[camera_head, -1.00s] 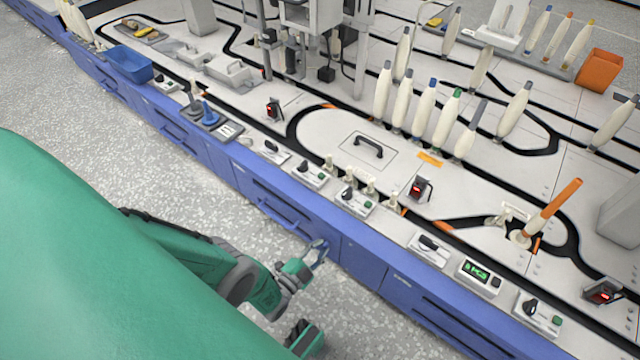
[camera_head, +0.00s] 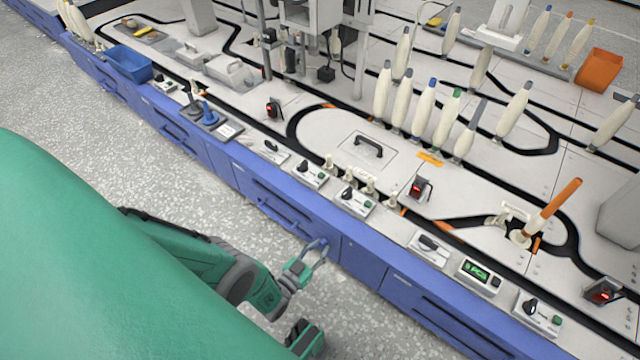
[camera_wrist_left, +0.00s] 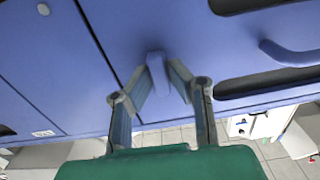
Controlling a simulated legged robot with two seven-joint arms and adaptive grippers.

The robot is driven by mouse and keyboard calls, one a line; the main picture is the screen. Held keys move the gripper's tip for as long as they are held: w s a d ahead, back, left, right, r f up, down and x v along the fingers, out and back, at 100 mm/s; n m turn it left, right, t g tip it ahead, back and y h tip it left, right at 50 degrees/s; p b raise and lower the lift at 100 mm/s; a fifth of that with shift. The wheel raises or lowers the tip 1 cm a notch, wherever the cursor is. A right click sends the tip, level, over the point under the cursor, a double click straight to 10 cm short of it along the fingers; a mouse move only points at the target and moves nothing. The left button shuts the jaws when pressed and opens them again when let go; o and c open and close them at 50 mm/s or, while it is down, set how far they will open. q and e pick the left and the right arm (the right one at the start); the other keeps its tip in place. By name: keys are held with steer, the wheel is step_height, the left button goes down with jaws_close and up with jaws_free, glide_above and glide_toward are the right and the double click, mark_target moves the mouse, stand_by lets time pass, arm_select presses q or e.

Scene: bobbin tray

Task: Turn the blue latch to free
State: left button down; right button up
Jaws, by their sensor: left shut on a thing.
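The blue latch (camera_wrist_left: 157,72) is a small lever on the front of the blue cabinet. In the left wrist view it stands nearly upright in the picture, slightly tilted, between my fingertips. My left gripper (camera_wrist_left: 160,82) is shut on it, a fingertip on each side. In the head view the left gripper (camera_head: 319,247) is at the cabinet front below the worktop edge, and the latch (camera_head: 323,243) is small and mostly covered by the fingers.
A blue drawer handle (camera_wrist_left: 285,52) and dark slots lie right of the latch in the wrist view. The white worktop (camera_head: 320,130) above carries bobbins, switch boxes and a black-handled cover (camera_head: 368,148). The speckled floor (camera_head: 200,190) before the cabinet is clear.

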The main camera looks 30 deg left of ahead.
arm_select(q)
steer(key=shift+s+d+f+n, duration=0.1)
steer(key=shift+s+f+n, duration=0.1)
steer(key=shift+n, duration=0.1)
steer(key=c, duration=1.5)
jaws_free()
steer(key=shift+c, duration=0.2)
steer(key=shift+w, duration=0.15)
steer(key=s+a, duration=0.1)
steer(key=s, duration=1.1)
